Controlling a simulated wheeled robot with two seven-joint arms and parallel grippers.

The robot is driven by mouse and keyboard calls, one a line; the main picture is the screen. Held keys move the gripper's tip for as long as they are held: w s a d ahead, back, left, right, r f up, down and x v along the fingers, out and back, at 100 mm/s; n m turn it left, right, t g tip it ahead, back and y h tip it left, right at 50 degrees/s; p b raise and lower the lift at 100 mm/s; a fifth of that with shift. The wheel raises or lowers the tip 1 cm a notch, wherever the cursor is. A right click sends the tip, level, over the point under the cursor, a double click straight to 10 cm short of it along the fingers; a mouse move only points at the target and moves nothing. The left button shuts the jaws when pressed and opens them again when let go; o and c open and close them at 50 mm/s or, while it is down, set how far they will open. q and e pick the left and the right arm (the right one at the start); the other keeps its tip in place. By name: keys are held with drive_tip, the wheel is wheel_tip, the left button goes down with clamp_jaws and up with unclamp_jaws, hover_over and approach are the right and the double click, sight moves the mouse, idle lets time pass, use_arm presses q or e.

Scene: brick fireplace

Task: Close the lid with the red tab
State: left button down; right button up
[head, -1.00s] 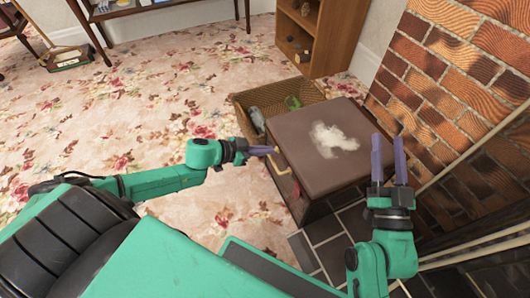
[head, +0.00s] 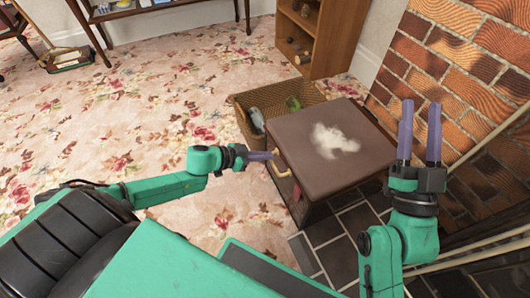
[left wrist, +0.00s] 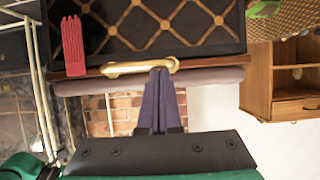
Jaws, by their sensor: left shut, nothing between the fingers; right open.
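A dark box with a brown lid (head: 310,165) stands right of centre in the head view. The lid looks about level, with a whitish patch on top; whether a gap remains under it I cannot tell. A gold handle (head: 282,172) is on its near left edge. The red tab (head: 297,193) hangs at the near corner; it also shows in the left wrist view (left wrist: 74,45). My left gripper (head: 276,155) is shut and empty, its fingertips at the handle's end in the left wrist view (left wrist: 160,72). My right gripper (head: 420,104) is open and empty, beyond the lid's right side.
A wicker basket (head: 243,119) with a grey and a green item stands behind the box. A brick wall (head: 470,75) rises close on the right. A wooden shelf (head: 322,45) is at the back. Floral carpet (head: 130,120) lies clear to the left.

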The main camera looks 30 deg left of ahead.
wheel_tip(320, 180, up, 6)
drive_tip(key=s+d+t, duration=0.1)
drive_tip(key=s+t, duration=0.1)
wheel_tip(320, 180, down, 28)
drive_tip(key=s+a+f+m+g+h+p, duration=0.1)
drive_tip(key=s+a+m+g+h+p, duration=0.15)
drive_tip(key=g, duration=0.65)
drive_tip(key=s+f+g+p, duration=0.3)
drive_tip(key=s+f+g, duration=0.1)
drive_tip(key=s+f, duration=0.35)
use_arm(q)
drive_tip(key=s+a+r+p, duration=0.5)
drive_tip(key=s+r, duration=0.1)
drive_tip(key=r, duration=0.2)
drive_tip(key=shift+s+a, duration=0.15)
use_arm(e)
wheel_tip(320, 180, up, 6)
drive_tip(key=shift+s+a+f+n+g+h, duration=0.15)
drive_tip(key=shift+n+g+h, duration=0.35)
drive_tip(key=shift+g, duration=0.5)
